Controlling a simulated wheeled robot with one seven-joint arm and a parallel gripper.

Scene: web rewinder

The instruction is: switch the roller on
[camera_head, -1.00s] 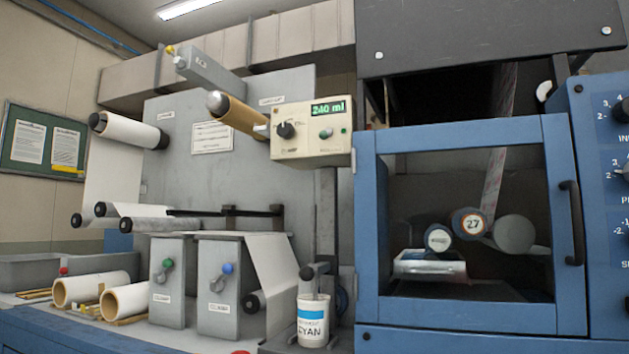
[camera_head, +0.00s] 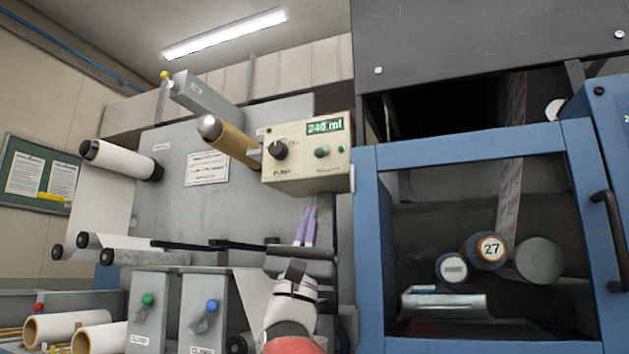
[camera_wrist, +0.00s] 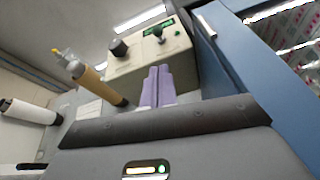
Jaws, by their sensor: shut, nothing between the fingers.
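Rollers marked with labels, one reading 27 (camera_head: 490,249), are behind the cabinet's window. Which switch serves which roller cannot be told.
The blue cabinet (camera_head: 365,230) with a black door handle (camera_head: 607,240) stands right of my gripper. A brown roll (camera_head: 235,140) sticks out left of the box. Clamp levers with green (camera_head: 148,299) and blue (camera_head: 212,306) knobs are lower left.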

